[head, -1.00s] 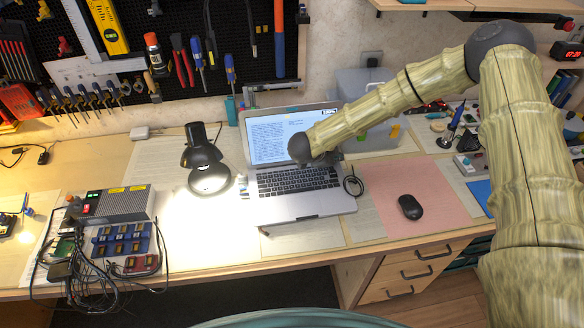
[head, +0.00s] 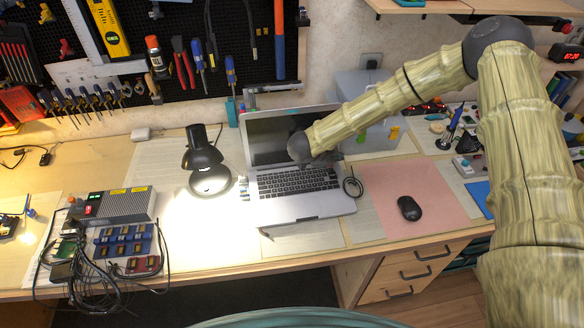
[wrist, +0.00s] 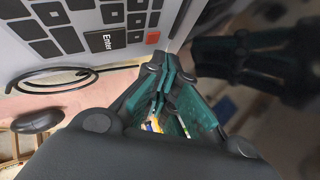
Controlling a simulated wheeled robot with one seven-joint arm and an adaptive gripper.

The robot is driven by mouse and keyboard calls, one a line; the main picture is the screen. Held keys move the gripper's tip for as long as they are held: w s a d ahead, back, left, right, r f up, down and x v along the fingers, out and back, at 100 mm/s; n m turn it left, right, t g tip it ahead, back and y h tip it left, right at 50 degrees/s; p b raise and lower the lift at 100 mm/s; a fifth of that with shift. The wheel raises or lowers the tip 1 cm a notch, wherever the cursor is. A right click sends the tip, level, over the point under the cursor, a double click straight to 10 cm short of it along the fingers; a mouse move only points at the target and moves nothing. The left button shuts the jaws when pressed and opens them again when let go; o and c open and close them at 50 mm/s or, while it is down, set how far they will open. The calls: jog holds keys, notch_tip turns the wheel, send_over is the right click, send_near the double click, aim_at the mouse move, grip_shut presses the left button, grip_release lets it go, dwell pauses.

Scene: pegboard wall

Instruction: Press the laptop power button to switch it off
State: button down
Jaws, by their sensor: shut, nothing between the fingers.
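The laptop (head: 304,207) stands open on the desk, and its screen (head: 270,135) is dark. The wrist view shows the right end of its keyboard, with the Enter key (wrist: 106,41) and an orange-red key (wrist: 153,37) near the corner that looks like the power button. My gripper (wrist: 168,58) is shut and empty, its fingertips at the keyboard's corner beside that key. I cannot tell whether they touch it. In the head view my gripper (head: 330,158) is partly hidden behind my wrist, over the upper right of the keyboard.
A coiled black cable (head: 352,187) lies at the laptop's right side. A black mouse (head: 409,208) rests on a pink mat (head: 440,205). A lit desk lamp (head: 203,160) stands left of the laptop. A clear bin (head: 372,90) stands behind it.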

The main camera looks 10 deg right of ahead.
jog(key=shift+r, duration=0.1)
jog(key=shift+r+p, duration=2.15)
jog(key=shift+r, duration=0.75)
